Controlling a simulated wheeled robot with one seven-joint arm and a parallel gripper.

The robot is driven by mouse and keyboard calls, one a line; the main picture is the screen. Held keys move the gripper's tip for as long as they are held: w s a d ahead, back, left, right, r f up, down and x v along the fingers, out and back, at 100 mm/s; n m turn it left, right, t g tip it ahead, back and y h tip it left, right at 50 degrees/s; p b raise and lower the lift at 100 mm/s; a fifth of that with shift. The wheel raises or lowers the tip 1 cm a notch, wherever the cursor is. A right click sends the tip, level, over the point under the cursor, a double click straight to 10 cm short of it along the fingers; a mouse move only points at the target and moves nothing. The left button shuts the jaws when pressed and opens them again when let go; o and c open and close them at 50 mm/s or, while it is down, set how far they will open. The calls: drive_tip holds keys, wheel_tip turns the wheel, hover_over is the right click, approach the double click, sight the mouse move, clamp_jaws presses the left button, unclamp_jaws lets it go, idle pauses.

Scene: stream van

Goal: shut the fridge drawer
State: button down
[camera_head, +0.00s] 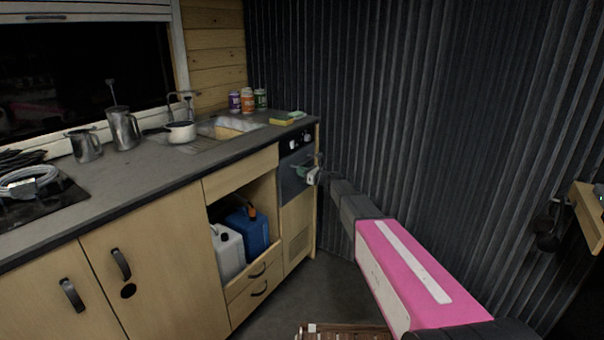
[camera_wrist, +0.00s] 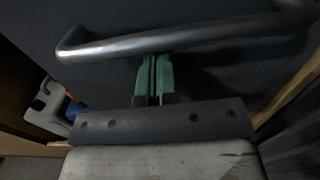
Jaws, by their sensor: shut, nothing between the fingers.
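The fridge drawer (camera_head: 291,185) is the dark front under the right end of the counter, below a black panel with knobs. Its front looks flush or nearly flush with the cabinet; a small gap cannot be told. My gripper (camera_head: 302,169) is at this front, with the arm reaching in from the right. In the wrist view the dark drawer front (camera_wrist: 190,80) fills the background, crossed by a silver bar handle (camera_wrist: 130,48). The green fingers of my gripper (camera_wrist: 155,62) are shut together, empty, with their tips at the bar. Whether they touch it cannot be told.
Left of the fridge, an open cubby holds a white jerrycan (camera_head: 228,252) and a blue jerrycan (camera_head: 250,230), above small drawers (camera_head: 254,287). Jugs, a pot (camera_head: 181,132) and cans stand on the counter (camera_head: 150,165). A corrugated dark wall (camera_head: 400,120) stands close on the right.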

drive_tip(key=v, duration=1.4)
drive_tip(key=s+d+f+n+g+h, duration=0.25)
drive_tip(key=s+n, duration=0.25)
drive_tip(key=s, duration=0.3)
drive_tip(key=s+d+f+n+g+h, duration=0.1)
drive_tip(key=s+f+n+g+h, duration=0.15)
drive_tip(key=s+f+n, duration=0.4)
drive_tip(key=s+d+f+n+g+h, duration=0.1)
drive_tip(key=s+d+n+g+h, duration=0.15)
drive_tip(key=s, duration=0.65)
drive_tip(key=s+d+f+n+g+h, duration=0.1)
drive_tip(key=s+d+f+n+h, duration=0.1)
drive_tip(key=s+d+n+h, duration=0.6)
drive_tip(key=s+d+n, duration=0.2)
drive_tip(key=s+d, duration=0.1)
drive_tip(key=s, duration=0.4)
drive_tip(key=shift+s+f, duration=0.25)
drive_tip(key=shift+a+g, duration=0.1)
drive_tip(key=shift+g, duration=0.15)
